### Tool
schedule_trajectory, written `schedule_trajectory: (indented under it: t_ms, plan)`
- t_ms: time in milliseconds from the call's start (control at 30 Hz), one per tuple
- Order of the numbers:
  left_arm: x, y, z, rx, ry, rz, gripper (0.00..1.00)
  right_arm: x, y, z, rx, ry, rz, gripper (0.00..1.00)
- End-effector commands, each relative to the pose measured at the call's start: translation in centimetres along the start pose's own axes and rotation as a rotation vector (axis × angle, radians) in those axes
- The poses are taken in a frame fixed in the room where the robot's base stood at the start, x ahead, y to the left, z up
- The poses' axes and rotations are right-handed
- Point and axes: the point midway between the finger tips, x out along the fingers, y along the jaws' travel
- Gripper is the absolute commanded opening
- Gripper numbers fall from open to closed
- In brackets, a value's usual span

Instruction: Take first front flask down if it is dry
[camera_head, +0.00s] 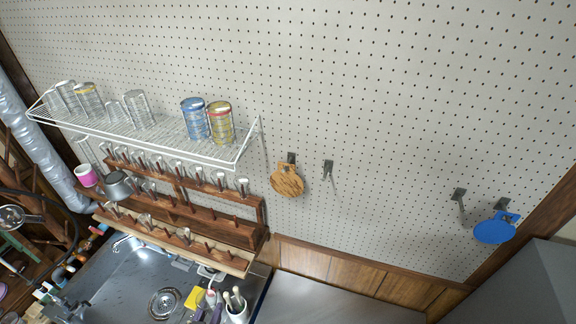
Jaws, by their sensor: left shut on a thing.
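A wooden peg rack (251,243) stands against the wall above the sink, in the left half of the head view. Small clear flasks stand on it in stepped rows. The leftmost front flask (113,211) is at the left end of the lowest row, with another front flask (145,220) to its right. They are too small to tell whether they are wet or dry. I cannot make out my left gripper's fingers or what is between them among the clutter around the rack. My right gripper is not in view.
A white wire shelf (178,146) with glass jars and tins hangs above the rack. A grey pot (118,184) and a pink mug (86,175) crowd the rack's left end. A sink (133,285) lies below. The pegboard (390,130) to the right is mostly clear.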

Motion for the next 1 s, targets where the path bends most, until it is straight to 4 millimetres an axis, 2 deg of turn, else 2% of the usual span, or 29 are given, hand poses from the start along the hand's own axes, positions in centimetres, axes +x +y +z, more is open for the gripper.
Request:
schedule_trajectory:
  t_ms: [67, 167, 367, 467, 667, 767, 867, 1000]
  plan:
    - [-0.2, -0.7, -0.9, -0.007, 0.001, -0.019, 0.03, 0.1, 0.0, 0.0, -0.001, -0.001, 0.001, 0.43]
    - [-0.3, -1.4, -1.1, -0.014, -0.001, -0.036, 0.03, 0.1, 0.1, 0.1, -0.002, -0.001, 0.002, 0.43]
    - [-0.3, -1.3, -1.2, -0.018, 0.000, -0.040, 0.03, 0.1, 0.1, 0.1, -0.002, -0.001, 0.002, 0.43]
    - [0.0, 0.2, -1.1, -0.007, -0.002, -0.015, 0.03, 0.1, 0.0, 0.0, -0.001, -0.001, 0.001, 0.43]
    - [1.6, 4.3, 1.9, 0.072, -0.005, 0.154, 0.03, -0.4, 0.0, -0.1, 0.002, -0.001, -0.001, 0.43]
    - [2.8, 5.2, 2.4, 0.121, -0.002, 0.264, 0.03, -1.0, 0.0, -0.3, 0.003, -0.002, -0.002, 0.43]
    - [4.1, 4.8, 2.2, 0.160, 0.000, 0.357, 0.02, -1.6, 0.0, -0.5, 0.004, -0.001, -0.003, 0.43]
    - [6.2, 2.1, 0.4, 0.197, 0.001, 0.450, 0.02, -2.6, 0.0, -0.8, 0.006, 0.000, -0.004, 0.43]
